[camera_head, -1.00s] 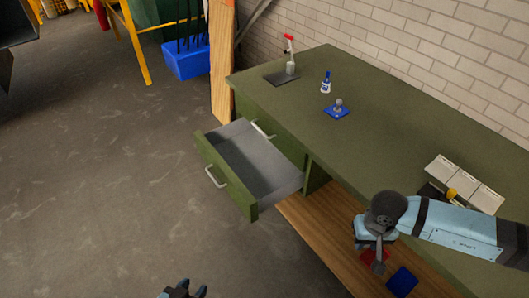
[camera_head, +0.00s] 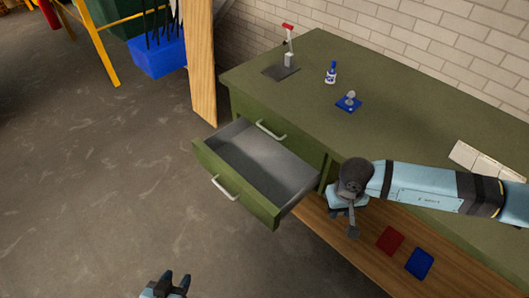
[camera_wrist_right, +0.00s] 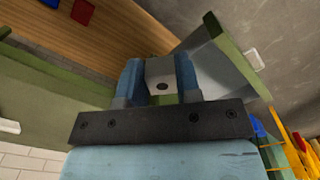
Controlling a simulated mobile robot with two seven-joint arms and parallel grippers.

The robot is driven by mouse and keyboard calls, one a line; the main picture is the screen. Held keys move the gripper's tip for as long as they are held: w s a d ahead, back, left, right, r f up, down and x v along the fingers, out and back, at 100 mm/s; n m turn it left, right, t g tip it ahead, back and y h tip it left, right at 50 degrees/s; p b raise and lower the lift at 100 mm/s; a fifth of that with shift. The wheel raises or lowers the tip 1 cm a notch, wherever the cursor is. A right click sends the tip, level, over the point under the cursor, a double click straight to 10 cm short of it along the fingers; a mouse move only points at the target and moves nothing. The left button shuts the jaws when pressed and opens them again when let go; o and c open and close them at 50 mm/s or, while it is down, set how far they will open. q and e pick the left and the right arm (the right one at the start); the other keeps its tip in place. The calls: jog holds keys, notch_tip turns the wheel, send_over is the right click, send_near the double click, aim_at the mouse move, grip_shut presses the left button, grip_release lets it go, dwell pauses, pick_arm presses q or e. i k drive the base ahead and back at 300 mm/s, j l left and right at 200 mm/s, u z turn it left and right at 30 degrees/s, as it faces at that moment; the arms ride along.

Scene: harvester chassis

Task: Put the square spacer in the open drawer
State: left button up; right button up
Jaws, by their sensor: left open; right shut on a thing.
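The open drawer (camera_head: 225,183) is pulled out of the green bench; its grey inside looks empty. My right gripper (camera_head: 350,218) is beside the drawer's right side in the head view, above the wooden lower shelf. It is shut on the square spacer, a grey plate with a dark hole (camera_wrist_right: 160,72), held between blue fingers (camera_wrist_right: 159,82) in the right wrist view. The drawer (camera_wrist_right: 236,55) shows there too, just right of the fingers. My left gripper (camera_head: 168,284) is open and empty at the bottom edge of the head view.
A red piece (camera_head: 390,240) and a blue piece (camera_head: 420,263) lie on the lower shelf (camera_head: 322,232). On the bench top (camera_head: 275,105) stand a red-handled tool (camera_head: 289,45), a small bottle (camera_head: 330,72) and a blue block with a knob (camera_head: 348,103). The floor left of the drawer is clear.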

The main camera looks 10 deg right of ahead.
aim_at(269, 187)
jog(key=i+j, duration=0.15)
jog(key=j, duration=0.2)
jog(key=i+j, duration=0.15)
jog(key=j, duration=0.15)
jog(key=i+j, duration=0.2)
jog(key=j, duration=0.15)
jog(key=i+j, duration=0.15)
jog(key=j, duration=0.2)
jog(key=i+j, duration=0.15)
jog(key=j, duration=0.15)
